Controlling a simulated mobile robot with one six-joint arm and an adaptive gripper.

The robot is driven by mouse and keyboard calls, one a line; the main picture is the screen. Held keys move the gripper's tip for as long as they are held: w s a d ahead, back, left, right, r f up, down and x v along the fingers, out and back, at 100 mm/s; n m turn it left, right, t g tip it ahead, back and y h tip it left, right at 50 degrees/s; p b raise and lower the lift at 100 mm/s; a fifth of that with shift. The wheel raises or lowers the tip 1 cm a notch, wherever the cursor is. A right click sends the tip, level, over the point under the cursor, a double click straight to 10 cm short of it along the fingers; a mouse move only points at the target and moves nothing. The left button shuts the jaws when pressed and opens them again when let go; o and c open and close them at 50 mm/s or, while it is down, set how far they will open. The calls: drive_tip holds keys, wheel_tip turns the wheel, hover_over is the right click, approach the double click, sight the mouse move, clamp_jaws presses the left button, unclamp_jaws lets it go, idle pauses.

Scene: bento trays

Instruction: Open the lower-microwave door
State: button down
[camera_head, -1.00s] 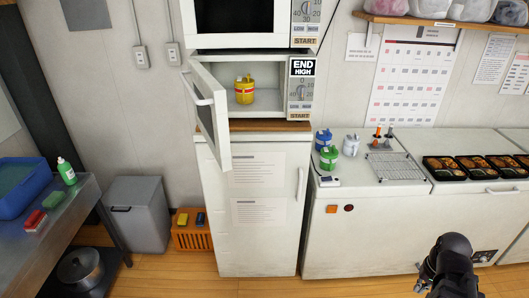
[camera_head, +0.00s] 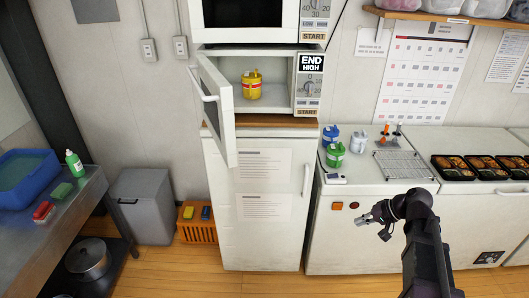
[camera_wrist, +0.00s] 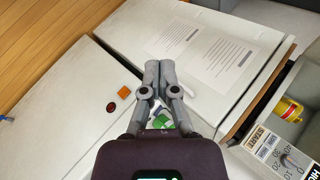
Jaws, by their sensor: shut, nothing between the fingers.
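The lower microwave (camera_head: 308,84) sits on the white fridge, under the upper microwave. Its door (camera_head: 216,108) stands wide open, swung out to the left, with a white handle (camera_head: 204,90) on its face. A yellow can (camera_head: 251,86) stands inside the lit cavity; part of it also shows in the wrist view (camera_wrist: 288,110). My gripper (camera_head: 365,219) is in front of the white chest freezer, to the right of and below the microwave, clear of the door. In the wrist view my gripper's fingers (camera_wrist: 160,66) are together with nothing between them.
The fridge (camera_head: 262,205) has papers on its front and a vertical handle. A grey bin (camera_head: 142,207) and orange crate (camera_head: 197,225) stand at left. The floor in front is clear.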

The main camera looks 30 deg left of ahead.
drive_tip(key=w+a+r+g+y, duration=0.1)
drive_tip(key=a+r+y, duration=0.2)
drive_tip(key=a+r, duration=0.2)
drive_tip(key=w+a+r+n+g+y, duration=0.1)
drive_tip(key=a+r, duration=0.4)
drive_tip(key=a, duration=0.5)
drive_tip(key=w+a+r+g+y, duration=0.2)
drive_tip(key=a+r+y, duration=0.2)
drive_tip(key=a, duration=0.4)
drive_tip(key=shift+r+n+g+y+p, duration=0.4)
drive_tip(key=shift+p, duration=0.05)
drive_tip(key=shift+a, duration=0.15)
drive_tip(key=s+d+x, duration=0.1)
drive_tip(key=s+x, duration=0.1)
drive_tip(key=x, duration=1)
drive_tip(key=shift+s+a, duration=0.25)
drive_tip(key=shift+s, duration=0.2)
drive_tip(key=shift+s, duration=0.15)
